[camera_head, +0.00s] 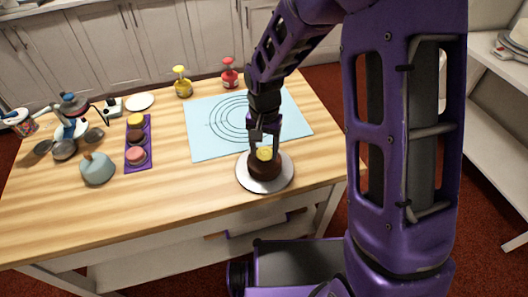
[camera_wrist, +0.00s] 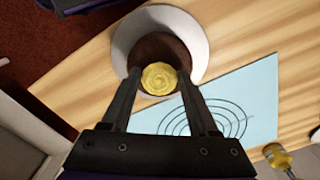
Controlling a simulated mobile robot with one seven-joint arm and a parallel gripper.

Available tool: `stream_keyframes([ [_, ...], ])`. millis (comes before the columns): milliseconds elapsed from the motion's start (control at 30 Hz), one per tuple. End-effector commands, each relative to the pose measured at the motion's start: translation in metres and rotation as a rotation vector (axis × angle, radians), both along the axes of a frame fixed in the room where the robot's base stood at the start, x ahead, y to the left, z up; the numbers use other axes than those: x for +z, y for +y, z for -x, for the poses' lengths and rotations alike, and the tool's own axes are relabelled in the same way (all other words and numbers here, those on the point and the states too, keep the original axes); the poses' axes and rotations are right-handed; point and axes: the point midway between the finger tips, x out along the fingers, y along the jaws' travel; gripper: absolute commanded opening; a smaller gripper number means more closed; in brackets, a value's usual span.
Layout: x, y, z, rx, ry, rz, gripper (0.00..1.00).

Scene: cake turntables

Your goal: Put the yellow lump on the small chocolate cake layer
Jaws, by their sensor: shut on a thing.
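The yellow lump (camera_head: 264,153) is a small swirled yellow piece between the fingers of my gripper (camera_head: 263,150). In the wrist view the lump (camera_wrist: 159,78) sits between the two fingertips (camera_wrist: 158,74), and my gripper is shut on it. The dark brown chocolate cake (camera_head: 265,168) stands on a round white turntable (camera_head: 245,181) near the table's front edge. In the wrist view the brown cake (camera_wrist: 160,48) is directly behind the lump. The lump is over the cake top; I cannot tell whether it touches it. The fingers partly hide the cake.
A light blue mat (camera_head: 205,145) with dark rings lies behind the turntable. A purple tray (camera_head: 131,165) with small coloured pieces is at left, near a blue-grey lidded pot (camera_head: 97,169). Yellow (camera_head: 183,86) and red (camera_head: 229,77) bottles stand at the back. The front-left tabletop is clear.

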Motion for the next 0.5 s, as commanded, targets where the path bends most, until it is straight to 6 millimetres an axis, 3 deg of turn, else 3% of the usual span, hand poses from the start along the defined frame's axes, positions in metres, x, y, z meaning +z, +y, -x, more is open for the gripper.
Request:
stream_keyframes([
  [100,-0.0141,0.0001,0.0004,-0.001,0.001,0.0,0.08],
  [433,-0.0181,0.0002,0.0,-0.001,0.0,-0.001,0.08],
  [467,-0.0169,0.0002,0.0,-0.001,0.0,-0.001,0.64],
  [500,-0.0163,0.0001,0.0001,-0.001,0.0,-0.001,0.71],
])
